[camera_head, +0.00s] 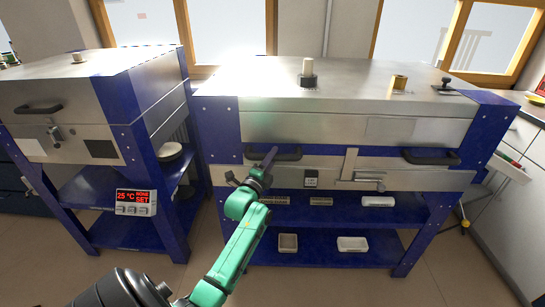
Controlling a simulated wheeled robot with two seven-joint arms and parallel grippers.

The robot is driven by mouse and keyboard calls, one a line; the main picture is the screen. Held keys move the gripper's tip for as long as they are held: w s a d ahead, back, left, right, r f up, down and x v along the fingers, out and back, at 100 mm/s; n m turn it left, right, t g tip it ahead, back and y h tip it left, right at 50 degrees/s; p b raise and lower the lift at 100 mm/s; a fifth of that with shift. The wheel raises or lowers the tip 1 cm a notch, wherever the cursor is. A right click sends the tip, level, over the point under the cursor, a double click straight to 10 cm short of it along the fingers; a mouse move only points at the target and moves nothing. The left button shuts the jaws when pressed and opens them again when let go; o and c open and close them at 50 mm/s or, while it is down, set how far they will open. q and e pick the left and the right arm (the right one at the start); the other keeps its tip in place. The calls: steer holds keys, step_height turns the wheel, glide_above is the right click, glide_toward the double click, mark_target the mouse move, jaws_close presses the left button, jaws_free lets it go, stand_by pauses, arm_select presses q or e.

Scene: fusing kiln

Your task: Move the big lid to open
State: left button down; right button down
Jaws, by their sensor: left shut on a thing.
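The big lid (350,128) is the broad silver top of the larger kiln at the right, with blue corners. Two dark handles sit along its lower front edge, a left handle (288,156) and a right handle (430,157). My left gripper (267,160) is at the left end of the left handle and is shut on it; the arm hides part of the contact. A silver latch (368,180) is on the front below the lid. My right gripper is not in view.
A smaller kiln (75,110) stands at the left, with a red-lit controller (136,202) beside its shelves. The big kiln's lower shelf (320,254) holds small trays. A counter (525,140) is at the right. Windows are behind the kilns.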

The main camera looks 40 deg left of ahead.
arm_select(q)
steer(key=shift+g, duration=0.5)
steer(key=r+p, duration=0.4)
steer(key=r, duration=0.1)
steer(key=w+r+p, duration=0.1)
steer(key=r+p, duration=0.4)
steer(key=r, duration=0.1)
steer(key=a+r+p, duration=0.1)
steer(key=r+p, duration=0.3)
steer(key=r, duration=0.2)
steer(key=shift+w+a+r+p, duration=0.1)
steer(key=shift+w+r+p, duration=0.1)
steer(key=shift+w+p, duration=0.15)
step_height(320, 180, up, 18)
steer(key=p, duration=0.8)
glide_above(278, 100)
steer(key=w+a, duration=0.3)
steer(key=a, duration=0.1)
steer(key=shift+r, duration=0.15)
steer(key=c, duration=0.7)
jaws_free()
steer(key=shift+o, duration=0.5)
